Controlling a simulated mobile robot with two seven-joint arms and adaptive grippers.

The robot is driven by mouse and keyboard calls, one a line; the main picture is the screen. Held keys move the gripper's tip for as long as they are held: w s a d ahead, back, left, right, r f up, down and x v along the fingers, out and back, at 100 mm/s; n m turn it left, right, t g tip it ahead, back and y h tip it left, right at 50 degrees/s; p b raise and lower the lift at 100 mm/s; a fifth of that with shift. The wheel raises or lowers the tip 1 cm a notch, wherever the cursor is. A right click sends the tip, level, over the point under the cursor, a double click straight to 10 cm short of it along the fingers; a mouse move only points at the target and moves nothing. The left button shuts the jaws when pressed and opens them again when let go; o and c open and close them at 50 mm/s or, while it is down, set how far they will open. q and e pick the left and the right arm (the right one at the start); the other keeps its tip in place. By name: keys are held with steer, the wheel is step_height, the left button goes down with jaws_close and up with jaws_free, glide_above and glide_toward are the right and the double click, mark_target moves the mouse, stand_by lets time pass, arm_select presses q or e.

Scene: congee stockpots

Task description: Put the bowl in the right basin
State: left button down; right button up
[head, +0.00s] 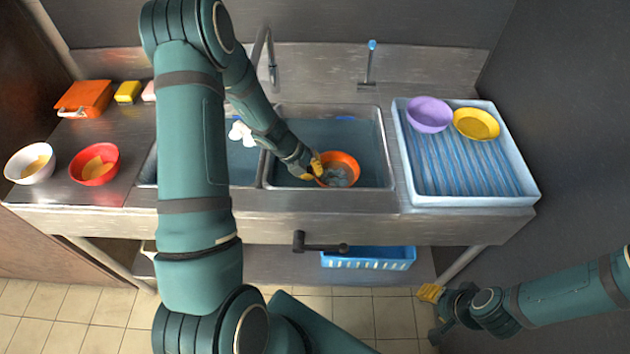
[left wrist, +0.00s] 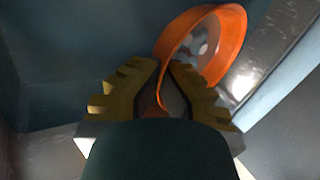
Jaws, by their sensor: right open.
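The orange bowl (head: 350,163) is low inside the right basin (head: 388,165) of the sink, with greyish-white patches in it. My left gripper (head: 316,166) reaches down into this basin at the bowl's left rim. In the left wrist view the gripper's yellow fingers (left wrist: 166,72) are close together with the orange bowl's wall (left wrist: 230,50) between them. The bowl is tilted relative to the fingers there; whether it touches the basin floor I cannot tell. My right gripper (head: 434,312) is open and empty, low at the right, in front of the counter.
The left basin (head: 243,170) is partly hidden by my left arm. A white bowl (head: 30,164) and a red bowl (head: 93,164) stand at the left. A white-rimmed tray (head: 470,201) at the right holds a purple bowl (head: 429,114) and a yellow bowl (head: 476,124). A faucet (head: 271,65) stands behind.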

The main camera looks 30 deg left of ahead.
arm_select(q)
step_height(320, 180, down, 4)
steer(key=shift+f+b, duration=0.15)
steer(key=shift+b, duration=0.55)
steer(key=c, duration=1.1)
jaws_free()
steer(key=shift+c, duration=0.2)
steer(key=p+v, duration=0.3)
steer(key=v, duration=0.9)
steer(key=shift+p, duration=0.4)
